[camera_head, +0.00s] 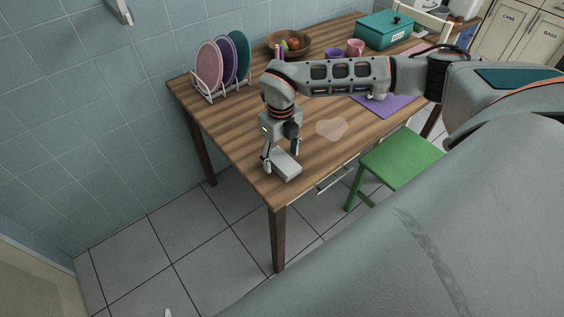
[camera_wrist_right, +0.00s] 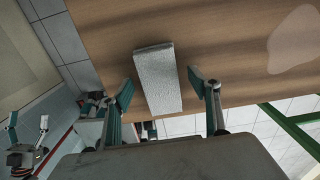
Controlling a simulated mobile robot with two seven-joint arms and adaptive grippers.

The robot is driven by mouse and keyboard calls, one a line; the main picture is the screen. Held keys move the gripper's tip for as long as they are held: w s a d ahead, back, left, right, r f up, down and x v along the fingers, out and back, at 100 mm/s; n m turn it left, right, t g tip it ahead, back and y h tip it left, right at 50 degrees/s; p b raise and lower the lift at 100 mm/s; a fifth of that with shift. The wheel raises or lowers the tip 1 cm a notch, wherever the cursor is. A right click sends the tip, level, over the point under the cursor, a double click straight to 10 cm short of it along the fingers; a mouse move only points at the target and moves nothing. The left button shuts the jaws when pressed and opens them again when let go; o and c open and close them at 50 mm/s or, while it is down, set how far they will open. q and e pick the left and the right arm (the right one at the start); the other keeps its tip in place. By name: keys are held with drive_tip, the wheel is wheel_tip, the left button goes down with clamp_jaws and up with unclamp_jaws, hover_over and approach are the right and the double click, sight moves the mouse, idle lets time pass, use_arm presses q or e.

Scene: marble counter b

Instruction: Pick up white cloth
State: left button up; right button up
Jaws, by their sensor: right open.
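The white cloth (camera_head: 287,166) is a folded, block-like bundle near the front-left corner of the wooden table. In the right wrist view the cloth (camera_wrist_right: 157,78) lies between and beyond the two fingertips. My right gripper (camera_head: 281,159) points down over it, open, with one finger on each side; it also shows in the wrist view (camera_wrist_right: 160,89). I cannot tell whether the fingers touch the cloth. My left gripper (camera_wrist_right: 28,121) shows small at the left of the wrist view, its fingers apart and empty, away from the table.
A pale translucent patch (camera_head: 331,128) lies on the table (camera_head: 240,125) right of the cloth. A plate rack (camera_head: 208,96), fruit bowl (camera_head: 304,50), pink mug (camera_head: 355,47), purple mat (camera_head: 395,104) and teal box (camera_head: 384,30) stand farther back. A green stool (camera_head: 400,158) is beside the table.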

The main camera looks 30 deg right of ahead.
sight(281, 158)
drive_tip(key=shift+f, duration=0.1)
drive_tip(key=c, duration=1.2)
wheel_tip(281, 158, up, 20)
drive_tip(key=shift+r+p, duration=0.1)
drive_tip(key=shift+p, duration=0.3)
drive_tip(key=shift+o, duration=0.7)
